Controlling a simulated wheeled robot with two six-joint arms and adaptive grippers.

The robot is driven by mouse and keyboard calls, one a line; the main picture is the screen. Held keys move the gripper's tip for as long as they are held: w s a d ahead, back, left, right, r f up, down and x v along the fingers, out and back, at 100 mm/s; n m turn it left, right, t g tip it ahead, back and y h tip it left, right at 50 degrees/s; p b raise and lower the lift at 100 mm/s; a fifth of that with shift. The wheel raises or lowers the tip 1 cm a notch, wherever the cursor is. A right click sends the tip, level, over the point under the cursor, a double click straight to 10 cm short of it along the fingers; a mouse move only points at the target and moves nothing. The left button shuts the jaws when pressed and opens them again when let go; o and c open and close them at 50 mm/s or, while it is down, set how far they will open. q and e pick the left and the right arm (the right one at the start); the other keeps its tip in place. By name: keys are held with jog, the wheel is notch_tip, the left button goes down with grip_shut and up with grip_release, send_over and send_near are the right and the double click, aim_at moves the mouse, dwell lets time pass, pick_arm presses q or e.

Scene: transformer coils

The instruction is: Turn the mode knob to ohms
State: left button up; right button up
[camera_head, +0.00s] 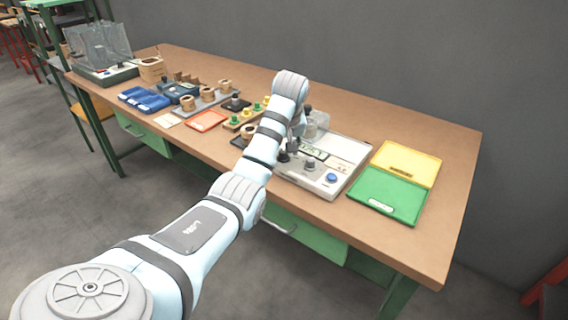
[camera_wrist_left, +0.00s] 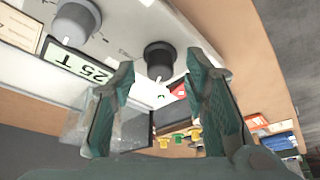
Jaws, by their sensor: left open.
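The white tester (camera_head: 348,155) stands on the bench with a green display (camera_head: 313,152), a grey knob (camera_head: 309,166) and a dark knob (camera_head: 283,157). My left gripper (camera_head: 292,146) is over the tester's left part, partly hidden by its own wrist. In the left wrist view the open fingers (camera_wrist_left: 160,70) point at the dark knob (camera_wrist_left: 158,58), which shows between and beyond the fingertips; contact is not visible. The grey knob (camera_wrist_left: 75,22) is off to the left, near the display (camera_wrist_left: 80,65). I cannot read which knob is the mode knob. My right gripper is not in view.
Yellow (camera_head: 408,163) and green (camera_head: 388,196) trays lie to the right of the tester. A blue button (camera_head: 332,178) sits on its front right. Coils, a parts rack and blue bins (camera_head: 143,99) fill the left. The bench's right end is clear.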

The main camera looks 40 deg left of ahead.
pick_arm(q)
jog(key=shift+w+a+f, duration=0.15)
jog(key=shift+a+f, duration=0.05)
jog(key=shift+f, duration=0.2)
grip_shut()
jog(key=shift+r, duration=0.1)
